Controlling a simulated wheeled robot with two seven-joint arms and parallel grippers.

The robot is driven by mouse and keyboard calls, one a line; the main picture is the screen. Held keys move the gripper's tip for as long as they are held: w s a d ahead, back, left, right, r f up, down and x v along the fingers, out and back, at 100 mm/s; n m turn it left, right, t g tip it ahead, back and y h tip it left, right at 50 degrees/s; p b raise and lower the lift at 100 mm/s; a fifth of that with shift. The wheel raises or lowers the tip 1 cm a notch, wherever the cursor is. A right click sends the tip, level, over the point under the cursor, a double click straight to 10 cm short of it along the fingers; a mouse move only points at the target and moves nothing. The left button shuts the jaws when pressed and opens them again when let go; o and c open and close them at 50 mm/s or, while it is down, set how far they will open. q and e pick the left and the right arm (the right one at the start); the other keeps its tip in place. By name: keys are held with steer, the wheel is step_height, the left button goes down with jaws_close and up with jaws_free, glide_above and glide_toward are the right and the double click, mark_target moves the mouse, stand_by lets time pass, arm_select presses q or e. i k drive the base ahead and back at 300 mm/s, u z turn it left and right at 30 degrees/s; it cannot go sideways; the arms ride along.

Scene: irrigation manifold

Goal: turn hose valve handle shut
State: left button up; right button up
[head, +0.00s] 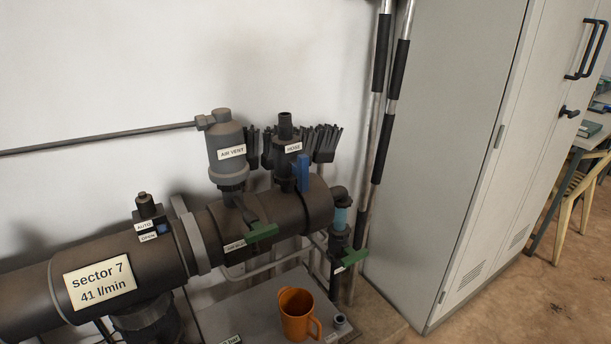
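The hose valve (285,165) is a dark upright fitting on top of the pipe's right end, with a white "HOSE" label. Its blue handle (303,173) stands upright on the right side of the valve body. I cannot tell from its pose alone whether the valve is open. Neither of my grippers is in view, and nothing is touching the handle.
A grey air vent (227,150) stands left of the hose valve. Green handles (263,232) (354,257) sit lower on the pipework. An orange mug (297,313) stands below on a grey surface. Poles (378,120) and a tall cabinet (450,130) are to the right.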

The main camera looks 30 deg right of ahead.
mark_target(300, 169)
steer(key=z, duration=0.4)
steer(key=k, duration=0.5)
steer(key=z, duration=0.8)
steer(key=k, duration=0.7)
steer(key=z, duration=0.25)
steer(key=i, duration=1.45)
steer(key=u, duration=0.85)
